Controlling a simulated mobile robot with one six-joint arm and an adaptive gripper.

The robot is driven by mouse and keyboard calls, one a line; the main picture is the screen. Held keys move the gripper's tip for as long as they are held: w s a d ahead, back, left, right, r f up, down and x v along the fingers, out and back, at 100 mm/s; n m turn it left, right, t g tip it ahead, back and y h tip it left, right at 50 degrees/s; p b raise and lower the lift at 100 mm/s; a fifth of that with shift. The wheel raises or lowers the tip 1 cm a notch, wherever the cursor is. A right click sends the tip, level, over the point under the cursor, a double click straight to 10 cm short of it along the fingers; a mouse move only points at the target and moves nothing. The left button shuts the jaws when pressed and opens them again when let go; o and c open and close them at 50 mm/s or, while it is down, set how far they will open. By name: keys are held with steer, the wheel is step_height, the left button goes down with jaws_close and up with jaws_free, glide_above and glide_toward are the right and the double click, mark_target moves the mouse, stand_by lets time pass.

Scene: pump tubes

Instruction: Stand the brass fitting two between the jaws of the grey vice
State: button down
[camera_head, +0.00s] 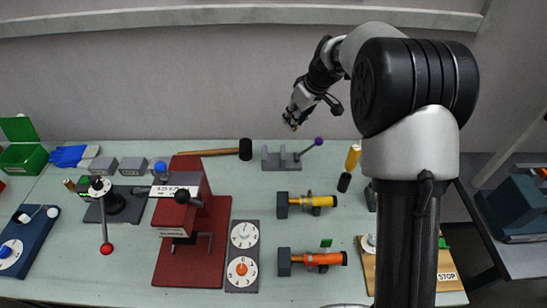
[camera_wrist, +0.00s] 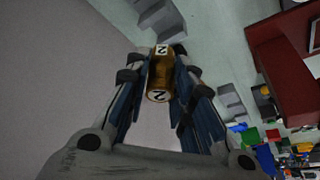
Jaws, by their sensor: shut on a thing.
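The brass fitting two (camera_wrist: 158,75) is a brown-gold cylinder with white labels reading 2. It sits between the fingers of my gripper (camera_wrist: 160,68) in the wrist view, which are shut on it. In the head view my gripper (camera_head: 293,122) points down and left, in the air above the back of the table, and only a small bit of the fitting shows at its tips. The grey vice (camera_head: 282,161) stands at the back of the table below and slightly left of my gripper, with a purple-knobbed lever at its right. Its jaws look empty and apart.
A hammer (camera_head: 212,152) lies left of the vice. A red press (camera_head: 190,220) stands front left. Yellow (camera_head: 312,201) and orange (camera_head: 318,259) tube assemblies lie in front of the vice. A yellow-and-black handled object (camera_head: 349,168) stands to its right. The table around the vice is partly clear.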

steer(key=w+a+r+n+g+y+p, duration=0.1)
steer(key=w+a+r+n+g, duration=0.15)
steer(key=w+a+n, duration=0.4)
steer(key=shift+n, duration=0.25)
steer(key=f+b, duration=0.1)
steer(key=f, duration=0.6)
steer(key=f+b, duration=0.2)
steer(key=f, duration=0.5)
steer(key=f+b, duration=0.1)
steer(key=f, duration=0.5)
steer(key=shift+s+d+f+b, duration=0.15)
steer(key=shift+s+f+b, duration=0.25)
steer(key=shift+r, duration=0.1)
steer(key=shift+s+f+b, duration=0.1)
steer(key=shift+f+b, duration=0.5)
steer(key=c, duration=1.4)
jaws_free()
steer(key=shift+s+f, duration=0.1)
steer(key=shift+f, duration=0.1)
steer(key=shift+r, duration=0.1)
